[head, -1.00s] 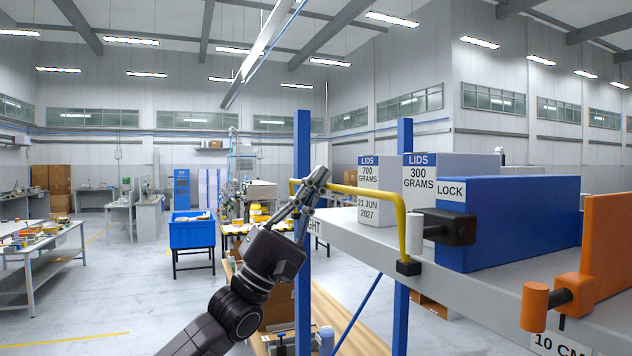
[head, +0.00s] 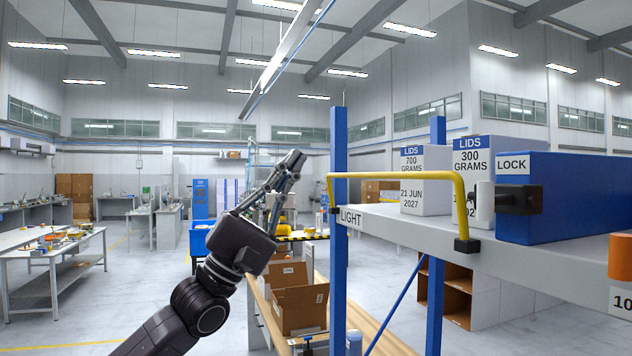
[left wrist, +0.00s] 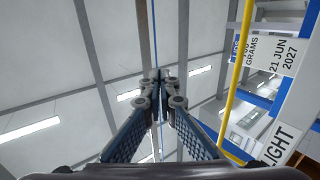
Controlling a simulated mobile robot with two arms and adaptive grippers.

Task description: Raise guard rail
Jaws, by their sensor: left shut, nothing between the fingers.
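The yellow guard rail (head: 395,176) stands upright along the edge of the grey shelf (head: 400,226). Its top bar runs above the shelf, and its near leg meets a black foot on the shelf edge. My left gripper (head: 293,160) is shut and empty, left of the rail's far end and apart from it, pointing up. In the left wrist view the shut fingertips (left wrist: 161,80) show against the ceiling, with the rail (left wrist: 238,70) to their right. My right gripper is not in view.
White LIDS boxes (head: 425,180) and a blue LOCK block (head: 575,195) stand on the shelf. A blue post (head: 339,230) rises at the shelf's far left corner. Cardboard boxes (head: 300,308) sit below.

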